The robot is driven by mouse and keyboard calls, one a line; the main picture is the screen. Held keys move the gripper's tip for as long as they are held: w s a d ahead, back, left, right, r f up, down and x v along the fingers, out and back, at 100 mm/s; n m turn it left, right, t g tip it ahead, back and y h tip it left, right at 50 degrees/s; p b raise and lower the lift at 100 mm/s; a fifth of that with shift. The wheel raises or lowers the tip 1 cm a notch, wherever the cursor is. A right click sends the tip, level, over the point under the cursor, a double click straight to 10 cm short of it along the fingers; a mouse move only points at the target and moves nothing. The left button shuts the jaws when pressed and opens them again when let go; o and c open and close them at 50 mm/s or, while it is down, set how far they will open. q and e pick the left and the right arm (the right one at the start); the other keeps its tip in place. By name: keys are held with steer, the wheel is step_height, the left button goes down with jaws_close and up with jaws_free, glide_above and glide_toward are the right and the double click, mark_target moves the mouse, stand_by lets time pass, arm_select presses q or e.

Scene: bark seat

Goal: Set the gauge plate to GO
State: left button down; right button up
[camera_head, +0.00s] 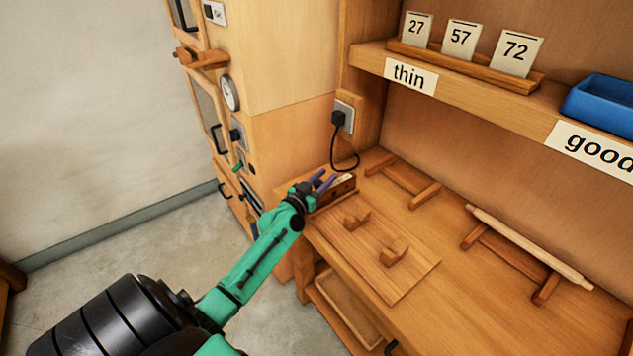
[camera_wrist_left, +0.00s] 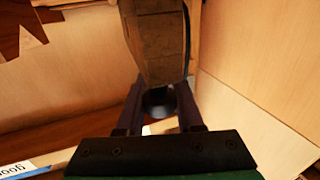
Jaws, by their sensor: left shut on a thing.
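My left gripper (camera_head: 322,182) reaches in from the left to a small dark wooden box (camera_head: 342,187) at the left back of the bench. A pale label shows on top of the box, too small to read. In the left wrist view, my left gripper (camera_wrist_left: 160,108) has a finger on each side of a dark round part (camera_wrist_left: 158,101), with a brown wooden body (camera_wrist_left: 156,45) just beyond. I cannot tell the gauge plate or a GO mark apart here. My right gripper is not in view.
A black cord runs from the wall plug (camera_head: 338,119) down toward the box. A wooden board with two blocks (camera_head: 385,283) lies in front. A pale rod (camera_head: 530,247) rests on stands at right. The shelf above holds number cards (camera_head: 460,39) and a blue bin (camera_head: 604,106).

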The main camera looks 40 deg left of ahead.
arm_select(q)
steer(key=shift+r, duration=0.1)
steer(key=c, duration=0.7)
jaws_free()
steer(key=shift+o, duration=0.8)
steer(key=shift+w+d, duration=0.1)
steer(key=shift+w, duration=0.1)
steer(key=s+b, duration=0.2)
steer(key=s, duration=1.2)
steer(key=shift+s+d, duration=0.15)
steer(key=shift+s, duration=0.15)
